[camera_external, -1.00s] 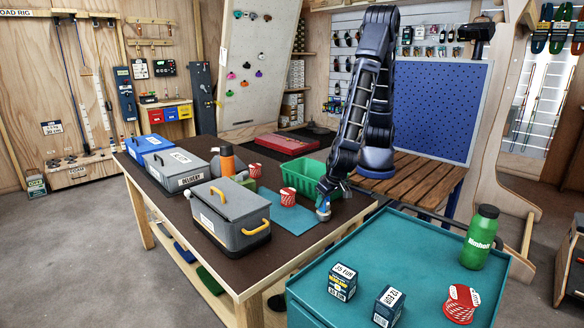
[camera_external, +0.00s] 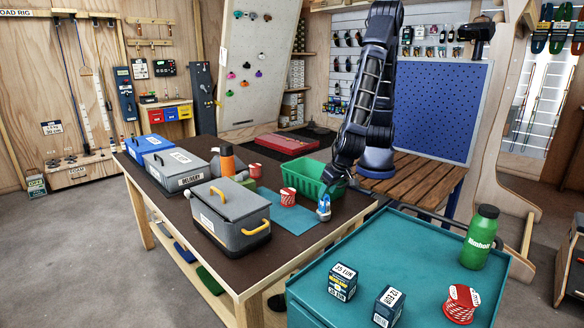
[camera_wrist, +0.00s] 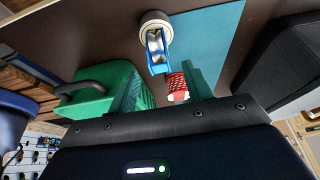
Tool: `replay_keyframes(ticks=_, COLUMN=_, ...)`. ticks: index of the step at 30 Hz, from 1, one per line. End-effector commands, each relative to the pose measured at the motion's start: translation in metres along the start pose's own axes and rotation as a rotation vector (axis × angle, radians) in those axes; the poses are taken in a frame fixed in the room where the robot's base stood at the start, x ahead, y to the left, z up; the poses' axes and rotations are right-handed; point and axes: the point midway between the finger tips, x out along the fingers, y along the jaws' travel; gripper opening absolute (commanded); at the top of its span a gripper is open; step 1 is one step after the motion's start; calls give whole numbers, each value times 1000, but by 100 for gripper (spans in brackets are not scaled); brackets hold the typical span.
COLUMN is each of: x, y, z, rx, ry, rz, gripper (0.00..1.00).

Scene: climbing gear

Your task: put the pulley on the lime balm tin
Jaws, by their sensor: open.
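The blue pulley (camera_external: 324,202) stands near the table's right end, beside the blue-green mat. In the wrist view the pulley (camera_wrist: 156,50) shows its metal wheel and rises from a round pale tin (camera_wrist: 146,18). It appears to rest on this tin, whose lime colour I cannot make out. My gripper (camera_external: 335,181) is just above and behind the pulley in the external view.
A green bin (camera_external: 303,180) stands close behind. A grey toolbox (camera_external: 228,218) is farther left. A teal cabinet top (camera_external: 400,250) is in front, holding small boxes and a green bottle (camera_external: 480,238).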

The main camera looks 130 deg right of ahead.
Motion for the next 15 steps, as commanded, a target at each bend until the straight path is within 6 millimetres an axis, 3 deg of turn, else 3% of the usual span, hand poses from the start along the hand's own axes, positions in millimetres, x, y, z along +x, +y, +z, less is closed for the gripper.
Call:
replay_keyframes(ticks=6, x=-40, y=0, z=0, rx=0, ry=0, rz=-3, gripper=50)
replay_keyframes(ticks=15, x=-64, y=1, z=-2, rx=-9, ry=-4, rz=-1, gripper=50)
